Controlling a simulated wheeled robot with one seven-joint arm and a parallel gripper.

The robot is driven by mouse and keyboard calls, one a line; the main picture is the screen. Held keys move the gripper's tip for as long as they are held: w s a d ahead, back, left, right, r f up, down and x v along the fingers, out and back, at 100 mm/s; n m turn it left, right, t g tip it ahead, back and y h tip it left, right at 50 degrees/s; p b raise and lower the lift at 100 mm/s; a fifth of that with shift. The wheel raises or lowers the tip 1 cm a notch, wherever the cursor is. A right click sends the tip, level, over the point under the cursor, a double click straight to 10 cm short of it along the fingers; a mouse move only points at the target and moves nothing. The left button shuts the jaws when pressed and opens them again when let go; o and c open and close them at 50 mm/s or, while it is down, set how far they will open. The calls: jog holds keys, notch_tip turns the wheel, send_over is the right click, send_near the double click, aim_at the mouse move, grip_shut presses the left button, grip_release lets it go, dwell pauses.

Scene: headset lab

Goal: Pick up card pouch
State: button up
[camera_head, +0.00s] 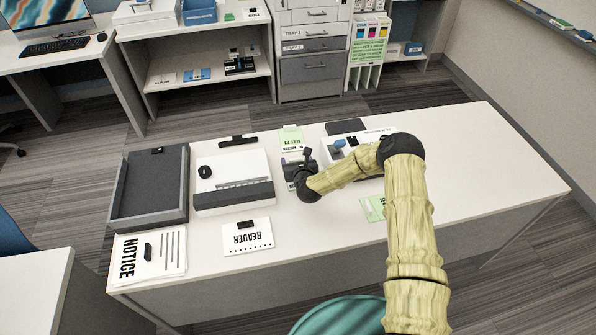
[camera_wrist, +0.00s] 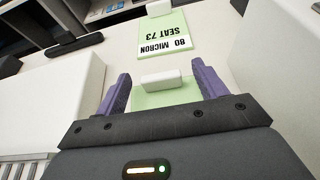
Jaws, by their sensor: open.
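A pale green card-like piece with a white block on it, likely the card pouch (camera_wrist: 165,95), lies on the white table (camera_head: 480,150). My gripper (camera_wrist: 161,72) is open, with its two purple fingers on either side of the white block. No contact with the block shows. My gripper body hides the near part of the green piece. In the head view my gripper (camera_head: 297,165) is low over the table.
A dark grey tray (camera_head: 118,190) and a white machine (camera_head: 235,192) stand to the left. Another white device (camera_head: 345,128) stands close on the right, partly behind my arm. The table's right end is clear.

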jog(key=shift+x, duration=1.1)
jog(key=c, duration=1.1)
jog(key=shift+o, duration=0.2)
jog(key=shift+r, duration=0.1)
notch_tip(320, 180, up, 10)
jog(key=shift+f+b, duration=0.1)
jog(key=shift+b, duration=0.45)
jog(key=shift+f, duration=0.1)
